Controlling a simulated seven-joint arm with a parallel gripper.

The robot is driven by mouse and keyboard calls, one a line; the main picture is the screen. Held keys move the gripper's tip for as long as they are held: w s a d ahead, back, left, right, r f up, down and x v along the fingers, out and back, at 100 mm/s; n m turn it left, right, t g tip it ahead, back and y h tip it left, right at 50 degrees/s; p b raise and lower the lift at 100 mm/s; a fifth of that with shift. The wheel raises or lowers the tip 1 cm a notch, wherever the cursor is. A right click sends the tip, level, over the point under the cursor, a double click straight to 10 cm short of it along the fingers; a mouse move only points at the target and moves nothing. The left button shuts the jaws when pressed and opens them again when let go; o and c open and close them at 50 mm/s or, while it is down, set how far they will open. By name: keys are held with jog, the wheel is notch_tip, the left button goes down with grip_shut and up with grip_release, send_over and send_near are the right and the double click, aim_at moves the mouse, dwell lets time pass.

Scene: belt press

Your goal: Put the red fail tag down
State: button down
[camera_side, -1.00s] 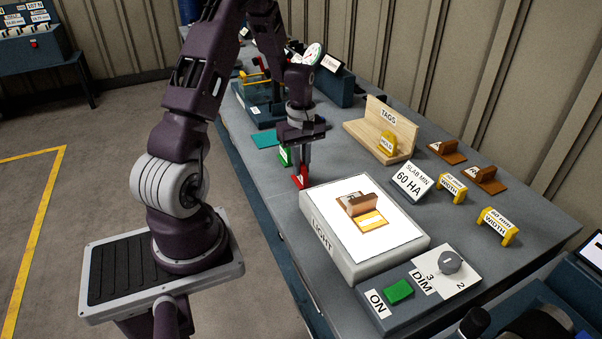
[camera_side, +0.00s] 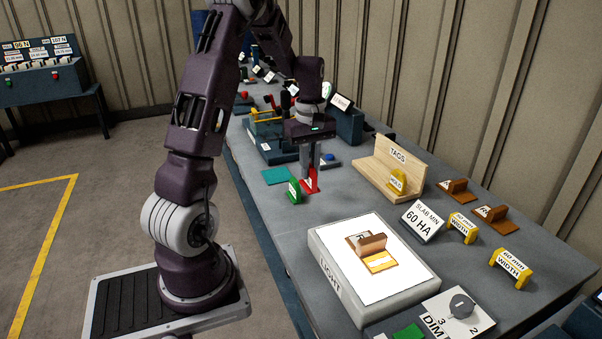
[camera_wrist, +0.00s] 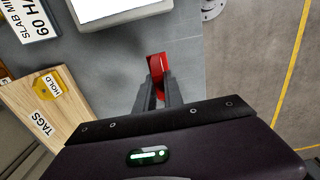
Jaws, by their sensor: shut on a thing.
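The red fail tag (camera_side: 312,182) is between the fingers of my gripper (camera_side: 310,172), low over the grey bench; I cannot tell whether its base touches the surface. In the wrist view the red tag (camera_wrist: 157,70) shows between the two fingertips of my gripper (camera_wrist: 157,84). The fingers are shut on it and hide part of it. A green tag (camera_side: 294,191) stands on the bench just left of the red one in the side view.
A white light box (camera_side: 335,285) holding a brown sample (camera_side: 371,244) lies nearer the camera. The wooden TAGS rack (camera_side: 378,172) with a yellow HOLD tag (camera_side: 397,182) stands to the right. A teal mat (camera_side: 281,176) lies behind the green tag. Bench between is clear.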

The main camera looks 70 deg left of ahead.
jog(key=shift+n, duration=0.5)
jog(key=a, duration=1.1)
jog(key=shift+w+a, duration=0.15)
jog(key=shift+w, duration=0.1)
jog(key=s+a+m, duration=0.1)
jog(key=s+a, duration=0.1)
jog(key=a, duration=0.9)
send_over(277, 175)
notch_tip(277, 175, down, 9)
jog(key=shift+f, duration=0.2)
jog(key=shift+f, duration=0.1)
jog(key=c, duration=1.5)
grip_release()
jog(key=shift+o, duration=0.2)
